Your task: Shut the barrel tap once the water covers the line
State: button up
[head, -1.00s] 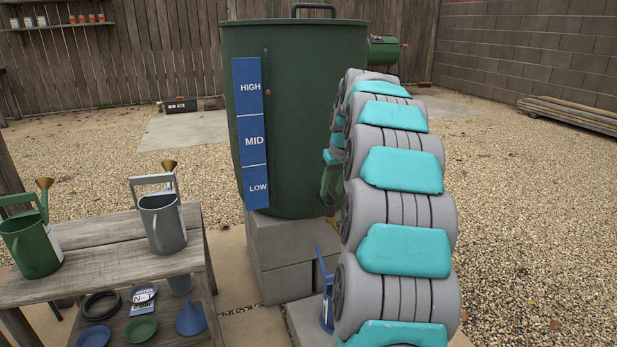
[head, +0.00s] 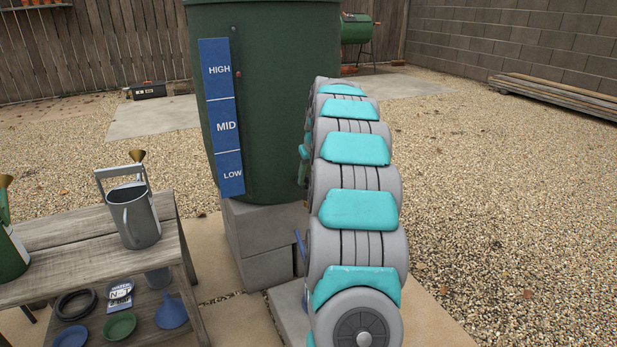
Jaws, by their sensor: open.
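The green barrel (head: 270,110) stands on grey blocks, with a blue HIGH, MID, LOW strip (head: 221,117) on its side. The barrel's tap is hidden behind my arm. A thin sliver of a blue thing (head: 300,245) shows at the arm's left edge, low down by the blocks; the rest of it is hidden. No water and no fill line show. My arm fills the middle right of the picture. Only a small teal piece of its far end shows against the barrel, and my gripper's fingers are hidden.
A wooden bench (head: 85,235) at left holds a grey watering can (head: 135,217) and part of a green one (head: 12,255). Its lower shelf carries a blue funnel (head: 171,312) and dishes. Gravel (head: 500,190) at right is open.

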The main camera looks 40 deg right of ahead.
grip_shut()
dwell(0.3)
dwell(0.3)
